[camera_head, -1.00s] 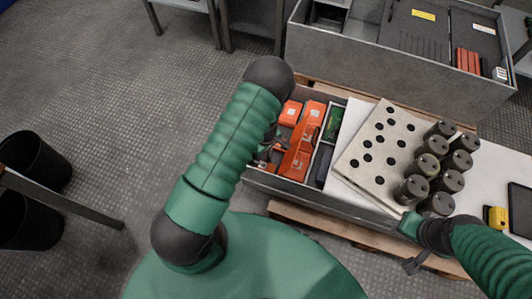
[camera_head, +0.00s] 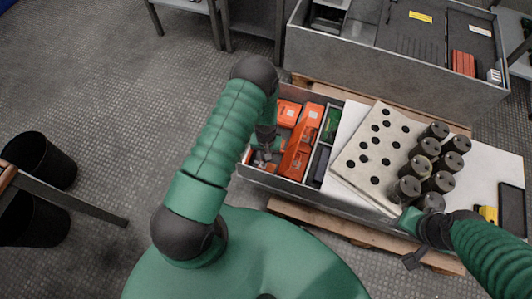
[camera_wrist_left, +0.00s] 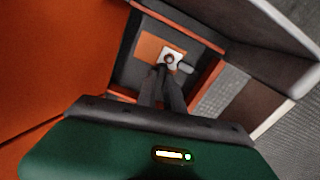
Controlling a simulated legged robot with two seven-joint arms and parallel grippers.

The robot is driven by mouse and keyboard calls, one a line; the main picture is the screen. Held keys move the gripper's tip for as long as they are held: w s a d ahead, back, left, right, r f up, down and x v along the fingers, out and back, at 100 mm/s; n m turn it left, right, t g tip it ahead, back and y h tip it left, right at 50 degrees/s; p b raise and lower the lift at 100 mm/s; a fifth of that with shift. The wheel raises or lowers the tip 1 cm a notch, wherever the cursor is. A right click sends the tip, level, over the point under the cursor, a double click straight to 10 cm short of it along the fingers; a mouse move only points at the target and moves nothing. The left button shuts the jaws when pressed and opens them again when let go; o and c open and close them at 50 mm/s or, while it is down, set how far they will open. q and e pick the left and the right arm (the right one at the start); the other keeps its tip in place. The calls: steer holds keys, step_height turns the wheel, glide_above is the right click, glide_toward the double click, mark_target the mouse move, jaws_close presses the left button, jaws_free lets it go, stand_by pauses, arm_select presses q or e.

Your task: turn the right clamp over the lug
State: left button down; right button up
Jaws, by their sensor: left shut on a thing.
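My left gripper (camera_wrist_left: 162,72) reaches down into the left end of the open bin, beside the orange parts. Its fingers are close together, shut on a small part at a pale square plate (camera_wrist_left: 174,56) with a dark round centre. A short grey piece (camera_wrist_left: 186,67), perhaps the clamp, sticks out to the right of the fingertips. I cannot tell clamp from lug, and the fingers hide part of the spot. In the head view the left gripper (camera_head: 264,150) is small and partly hidden by its arm. My right gripper (camera_head: 412,219) is by the bin's front edge, below the dark cylinders; its jaws are unclear.
Orange blocks (camera_head: 300,145) stand just right of the left gripper. A pale perforated plate (camera_head: 355,160) and several dark cylinders (camera_head: 433,160) lie to the right. The bin's wall (camera_wrist_left: 265,40) rises close to the gripper. A grey cabinet (camera_head: 390,70) stands behind.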

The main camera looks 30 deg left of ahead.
arm_select(q)
steer(key=shift+w+m+p, duration=0.1)
steer(key=shift+m+p, duration=0.2)
steer(key=shift+m, duration=0.8)
steer(key=c, duration=1.7)
jaws_free()
steer(key=shift+c, duration=0.2)
steer(key=shift+r, duration=0.1)
step_height(320, 180, up, 17)
steer(key=p, duration=0.5)
steer(key=shift+f+p, duration=0.2)
steer(key=shift+p, duration=0.15)
